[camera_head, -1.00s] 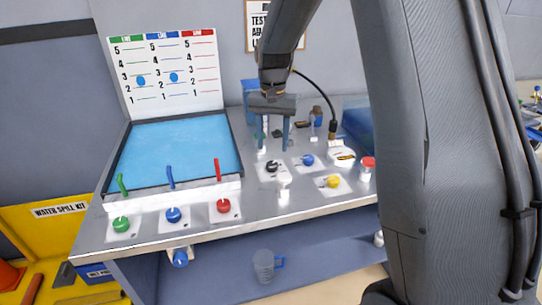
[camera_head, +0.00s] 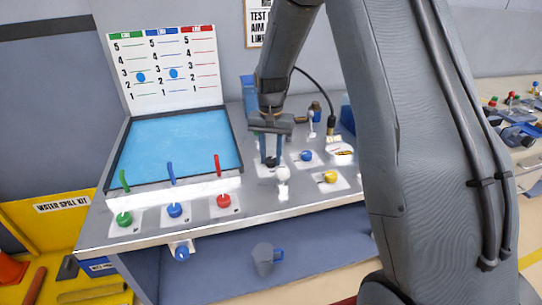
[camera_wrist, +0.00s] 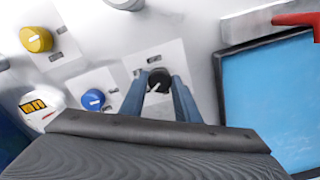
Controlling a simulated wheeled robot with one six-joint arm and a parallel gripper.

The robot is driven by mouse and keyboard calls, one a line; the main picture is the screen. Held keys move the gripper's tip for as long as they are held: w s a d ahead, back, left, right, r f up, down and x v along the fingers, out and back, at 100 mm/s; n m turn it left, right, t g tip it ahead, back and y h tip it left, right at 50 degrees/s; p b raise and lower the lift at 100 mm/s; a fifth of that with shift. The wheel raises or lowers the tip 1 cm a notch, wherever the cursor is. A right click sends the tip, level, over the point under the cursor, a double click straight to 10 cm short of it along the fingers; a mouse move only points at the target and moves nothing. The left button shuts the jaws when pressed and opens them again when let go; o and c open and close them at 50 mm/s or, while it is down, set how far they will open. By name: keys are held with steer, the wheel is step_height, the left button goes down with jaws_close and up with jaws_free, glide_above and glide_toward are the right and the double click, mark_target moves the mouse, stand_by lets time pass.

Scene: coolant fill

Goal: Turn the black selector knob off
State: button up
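The black selector knob (camera_head: 271,162) is on a white plate on the grey bench top, right of the blue basin. In the wrist view the black knob (camera_wrist: 159,80) shows between my two fingertips, with a light pointer mark on it. My gripper (camera_head: 271,157) points down over it, one blue finger on each side. In the wrist view my gripper (camera_wrist: 159,82) looks open, with a narrow gap between each finger and the knob. Whether the tips reach down beside the knob is hard to tell. The fingers partly hide the plate.
A blue knob (camera_head: 306,156) and a yellow knob (camera_head: 330,177) sit close to the right. Green, blue and red valves line the basin (camera_head: 175,148) at left. A grey mug (camera_head: 264,258) is on the lower shelf.

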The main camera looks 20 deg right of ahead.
steer(key=shift+c, duration=1.3)
steer(key=n, duration=0.4)
steer(key=shift+n+p, duration=0.3)
steer(key=shift+n, duration=0.1)
steer(key=n, duration=0.3)
steer(key=shift+n, duration=0.3)
steer(key=shift+d+n, duration=0.1)
steer(key=shift+n, duration=1.5)
steer(key=shift+r+n, duration=0.1)
steer(key=shift+n, duration=0.2)
steer(key=o, duration=1)
